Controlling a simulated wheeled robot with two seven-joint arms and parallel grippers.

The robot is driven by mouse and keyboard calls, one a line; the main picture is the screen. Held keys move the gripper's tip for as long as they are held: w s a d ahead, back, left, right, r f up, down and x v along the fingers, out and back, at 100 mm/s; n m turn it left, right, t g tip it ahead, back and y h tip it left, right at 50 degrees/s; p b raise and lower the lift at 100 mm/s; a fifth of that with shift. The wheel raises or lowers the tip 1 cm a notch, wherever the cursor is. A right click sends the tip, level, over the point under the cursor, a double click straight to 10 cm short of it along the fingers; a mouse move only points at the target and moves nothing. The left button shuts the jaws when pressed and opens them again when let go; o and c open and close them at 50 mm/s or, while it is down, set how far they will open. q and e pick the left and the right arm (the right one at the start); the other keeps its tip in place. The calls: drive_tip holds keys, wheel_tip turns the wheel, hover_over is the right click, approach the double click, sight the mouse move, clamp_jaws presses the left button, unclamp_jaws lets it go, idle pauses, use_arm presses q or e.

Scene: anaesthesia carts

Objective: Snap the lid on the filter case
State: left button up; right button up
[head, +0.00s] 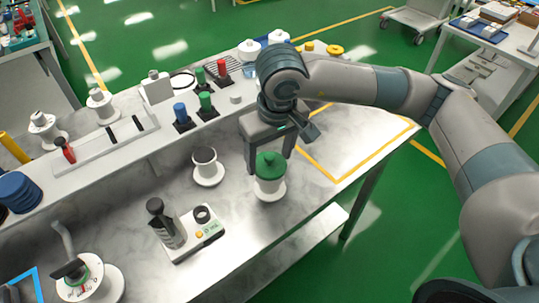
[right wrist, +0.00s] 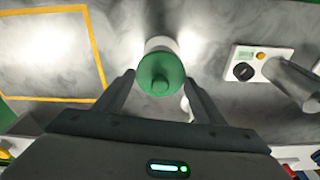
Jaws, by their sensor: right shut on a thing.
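The green lid (head: 270,163) with a small knob is at the top of the white filter case (head: 270,188), which stands upright on the bench. My right gripper (head: 268,170) points down from above, shut on the lid with a finger at either side. In the right wrist view the lid (right wrist: 161,74) is at the fingertips and hides most of the white case (right wrist: 160,43). I cannot tell whether the lid is fully seated. My left gripper is not in view.
A white cup with a dark opening (head: 205,165) stands left of the case. A device with a dark cylinder (head: 187,232) is nearer me. A raised shelf (head: 110,150) with coloured parts runs behind. A yellow-outlined area (head: 350,150) to the right is clear.

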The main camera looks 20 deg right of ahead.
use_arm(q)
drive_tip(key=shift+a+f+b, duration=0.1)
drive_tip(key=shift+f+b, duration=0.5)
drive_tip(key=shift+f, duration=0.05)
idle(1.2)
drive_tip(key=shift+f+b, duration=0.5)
use_arm(e)
drive_tip(key=shift+f, duration=0.35)
